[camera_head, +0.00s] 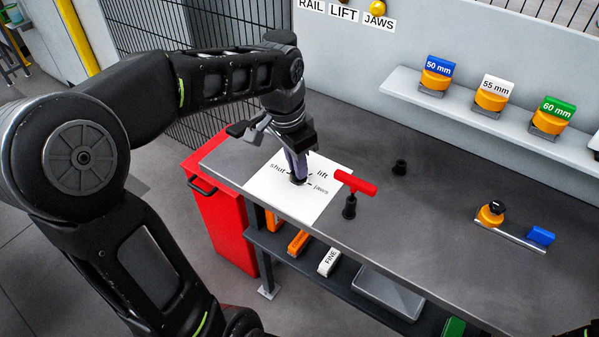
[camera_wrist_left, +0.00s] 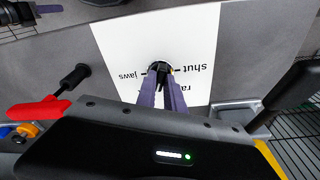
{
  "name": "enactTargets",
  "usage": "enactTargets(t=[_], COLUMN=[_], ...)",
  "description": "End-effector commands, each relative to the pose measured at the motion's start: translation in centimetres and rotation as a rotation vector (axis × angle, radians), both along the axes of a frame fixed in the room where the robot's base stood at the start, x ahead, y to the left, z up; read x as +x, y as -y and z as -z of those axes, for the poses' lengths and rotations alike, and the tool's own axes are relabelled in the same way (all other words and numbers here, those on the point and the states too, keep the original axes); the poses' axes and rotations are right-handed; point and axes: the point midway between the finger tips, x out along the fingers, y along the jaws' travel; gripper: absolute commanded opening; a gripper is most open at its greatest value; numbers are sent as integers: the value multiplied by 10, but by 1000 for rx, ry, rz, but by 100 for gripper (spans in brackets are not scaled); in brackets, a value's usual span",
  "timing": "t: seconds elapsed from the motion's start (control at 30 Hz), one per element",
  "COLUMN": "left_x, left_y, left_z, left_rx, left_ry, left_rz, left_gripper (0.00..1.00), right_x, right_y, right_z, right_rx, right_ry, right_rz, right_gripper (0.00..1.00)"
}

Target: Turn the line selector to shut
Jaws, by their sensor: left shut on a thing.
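The line selector (camera_head: 299,182) is a small dark knob on a white plate (camera_head: 318,205) lying on the grey bench. The plate reads shut at the left, lift at the upper right and jaws at the right. In the wrist view the selector (camera_wrist_left: 158,67) shows at the fingertips, and a partly hidden label starts with "ra". My left gripper (camera_head: 298,175) points down at the plate and is shut on the selector. The fingers hide most of it, so I cannot tell which label it points at. My right gripper is not in view.
A red T-handle (camera_head: 355,183) stands on a black post right of the plate. An orange knob (camera_head: 491,214) and a blue block (camera_head: 541,235) sit farther right. The bench between is clear.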

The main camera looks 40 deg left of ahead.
Motion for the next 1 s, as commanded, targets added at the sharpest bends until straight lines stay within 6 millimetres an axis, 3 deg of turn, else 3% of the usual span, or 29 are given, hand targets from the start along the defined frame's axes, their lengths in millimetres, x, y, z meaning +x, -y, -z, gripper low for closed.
enactTargets(t=[0.23,0.53,1.0], left_x=[0,0,0], left_y=[0,2,2], left_z=[0,0,1], left_rx=[0,1,-1], left_ry=[1,3,2], left_rz=[-56,-371,-481], left_gripper=[0,0,0], right_x=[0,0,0], right_y=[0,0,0], right_z=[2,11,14], right_rx=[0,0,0], right_ry=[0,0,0], right_rz=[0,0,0], right_gripper=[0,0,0])
